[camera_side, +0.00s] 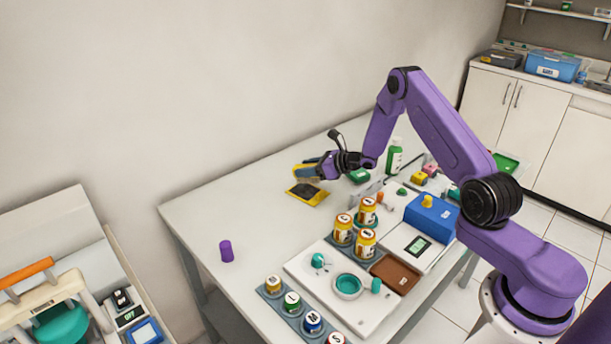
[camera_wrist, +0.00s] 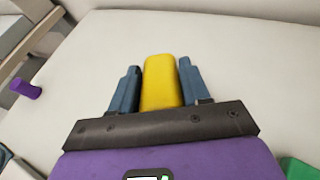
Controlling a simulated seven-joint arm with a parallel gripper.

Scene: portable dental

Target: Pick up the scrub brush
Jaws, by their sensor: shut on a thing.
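The scrub brush (camera_wrist: 161,82) shows as a yellow block between the two blue-grey fingers in the wrist view. My gripper (camera_wrist: 157,88) is shut on it, with one finger on each side. In the side view, my gripper (camera_side: 314,170) is near the table's back edge, and a yellow part of the brush (camera_side: 299,169) shows at the fingers. The brush appears to be above the table, over a yellow tray with a dark inside (camera_side: 317,202). The fingers hide part of the brush, and its bristles cannot be made out.
A purple cup (camera_side: 226,251) stands alone at the left of the white table (camera_side: 215,210). Several orange bottles (camera_side: 343,229), a blue box (camera_side: 431,214) and a green bottle (camera_side: 394,158) stand to the right. The table's left part is mostly clear.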

